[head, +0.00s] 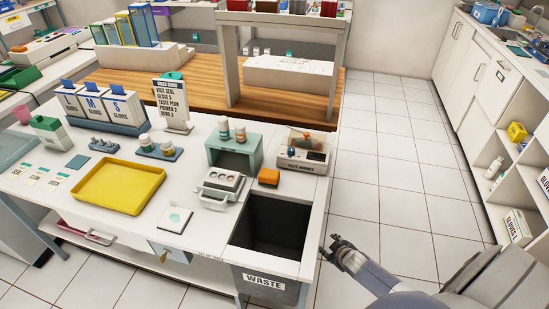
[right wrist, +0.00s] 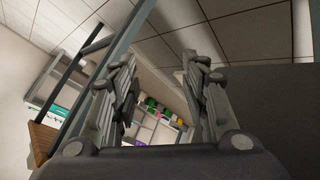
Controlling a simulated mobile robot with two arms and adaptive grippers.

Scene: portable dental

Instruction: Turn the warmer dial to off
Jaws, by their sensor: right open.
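The paste warmer (head: 316,164), a pale box with a dark panel on its front and small orange and green items on top, stands at the right end of the white table. Its dial is too small to make out, so its setting cannot be told. My right gripper (head: 329,251) is low beside the waste bin, over the floor and apart from the warmer. In the right wrist view my right gripper (right wrist: 160,90) has its fingers spread with nothing between them. My left gripper is not in view.
An open waste bin (head: 270,281) is set into the table's near right corner. An orange block (head: 269,177) and a grey device with a handle (head: 220,186) sit near the warmer. A yellow tray (head: 119,187) lies further left. The tiled floor at right is clear.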

